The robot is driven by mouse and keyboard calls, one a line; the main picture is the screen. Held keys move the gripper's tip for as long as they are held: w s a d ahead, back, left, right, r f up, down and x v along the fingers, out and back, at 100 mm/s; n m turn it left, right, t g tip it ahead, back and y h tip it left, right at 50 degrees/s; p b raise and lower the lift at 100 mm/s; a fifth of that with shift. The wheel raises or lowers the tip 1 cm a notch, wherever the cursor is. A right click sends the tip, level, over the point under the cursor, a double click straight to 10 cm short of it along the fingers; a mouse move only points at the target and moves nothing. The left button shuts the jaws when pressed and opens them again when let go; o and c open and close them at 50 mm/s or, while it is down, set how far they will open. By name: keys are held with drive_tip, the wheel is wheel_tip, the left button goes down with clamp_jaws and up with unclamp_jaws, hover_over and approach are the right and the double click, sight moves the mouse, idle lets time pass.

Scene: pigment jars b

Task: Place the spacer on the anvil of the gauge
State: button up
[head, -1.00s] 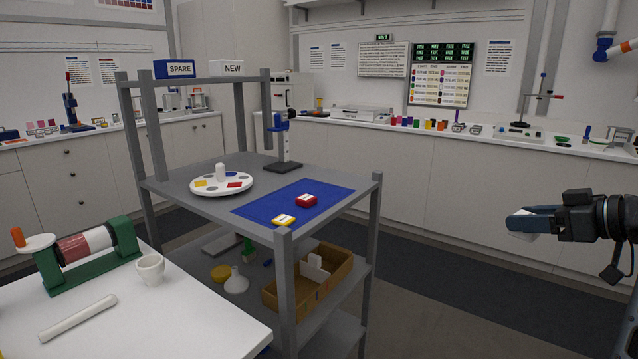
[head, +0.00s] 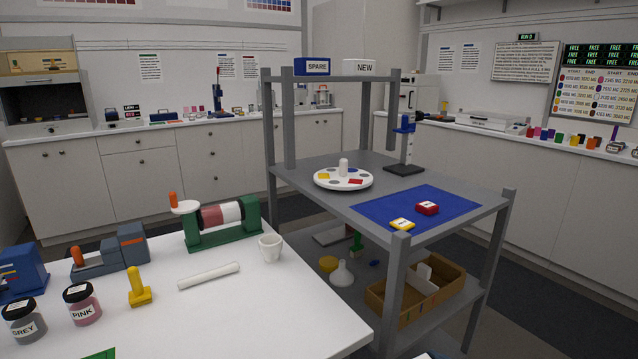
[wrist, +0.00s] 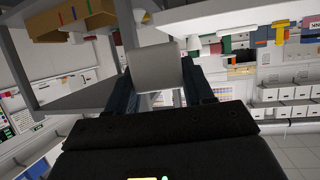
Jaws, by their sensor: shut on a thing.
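My gripper (wrist: 160,80) shows only in the wrist view, with its dark fingers on either side of a pale grey block, which I take to be the spacer (wrist: 155,70). It is shut on this block and holds it in the air. What looks like the gauge (head: 404,148), a blue head on a grey post with a dark base, stands upright at the back of the grey rack's upper shelf in the head view. Its anvil is too small to make out.
Grey rack posts (head: 394,290) flank the shelf. A white table (head: 270,310) stands nearer.

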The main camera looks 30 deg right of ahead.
drive_tip(key=w+a+f+y, duration=0.1)
drive_tip(key=w+a+f, duration=0.8)
drive_tip(key=a, duration=0.4)
drive_tip(key=shift+w+n, duration=0.4)
drive_tip(key=shift+w, duration=0.1)
drive_tip(key=shift+a+f, duration=0.1)
drive_tip(key=shift+f, duration=0.05)
